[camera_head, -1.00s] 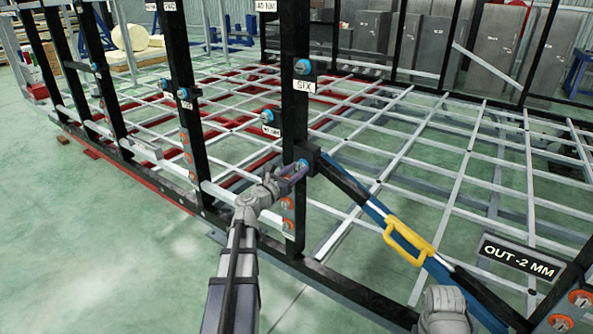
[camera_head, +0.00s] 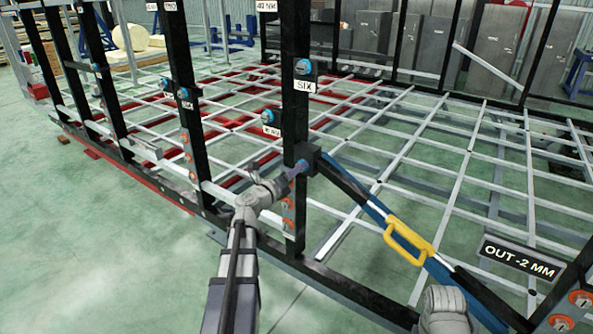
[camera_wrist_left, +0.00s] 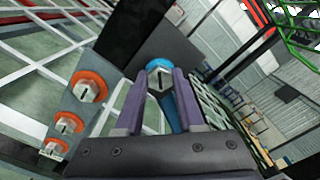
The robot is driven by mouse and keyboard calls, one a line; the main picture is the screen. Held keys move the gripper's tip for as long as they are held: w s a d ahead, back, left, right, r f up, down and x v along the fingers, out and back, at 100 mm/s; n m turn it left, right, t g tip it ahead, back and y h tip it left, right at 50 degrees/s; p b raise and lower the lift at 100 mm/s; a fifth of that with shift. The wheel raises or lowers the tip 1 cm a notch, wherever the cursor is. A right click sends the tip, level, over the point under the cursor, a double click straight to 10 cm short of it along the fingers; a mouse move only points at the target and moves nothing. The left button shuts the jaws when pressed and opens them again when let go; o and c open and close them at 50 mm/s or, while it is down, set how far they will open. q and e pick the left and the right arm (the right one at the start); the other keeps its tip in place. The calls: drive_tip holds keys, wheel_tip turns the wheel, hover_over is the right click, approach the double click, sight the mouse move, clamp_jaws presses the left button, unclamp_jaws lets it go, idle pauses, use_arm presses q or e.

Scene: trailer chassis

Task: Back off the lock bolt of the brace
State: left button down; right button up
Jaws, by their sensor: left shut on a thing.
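The brace (camera_head: 372,205) is a black and blue diagonal bar with a yellow handle (camera_head: 408,243), running down right from a dark block on the black post marked SIX. The lock bolt (camera_wrist_left: 159,78) is a silver head in a blue collar, in front of that block. My left gripper (camera_head: 297,169) is at the bolt, its fingers edge-on in the head view. In the left wrist view my purple fingers (camera_wrist_left: 156,100) lie on either side of the bolt head, shut on it. My right gripper is not in view; only a grey arm part shows at the bottom.
A sign (camera_head: 518,262) reading OUT -2 MM hangs at the right. Orange-ringed bolts (camera_wrist_left: 89,87) sit on a grey plate below my left gripper. Black posts and the grey chassis lattice (camera_head: 420,150) surround the spot. Open green floor (camera_head: 100,270) lies at the left.

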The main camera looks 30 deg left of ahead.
use_arm(q)
drive_tip(key=shift+w+n, duration=0.15)
drive_tip(key=shift+n, duration=0.35)
drive_tip(key=c, duration=0.7)
unclamp_jaws()
drive_tip(key=shift+w+d+f, duration=0.1)
drive_tip(key=shift+o, duration=0.9)
drive_tip(key=s, duration=0.8)
drive_tip(key=shift+a, duration=0.35)
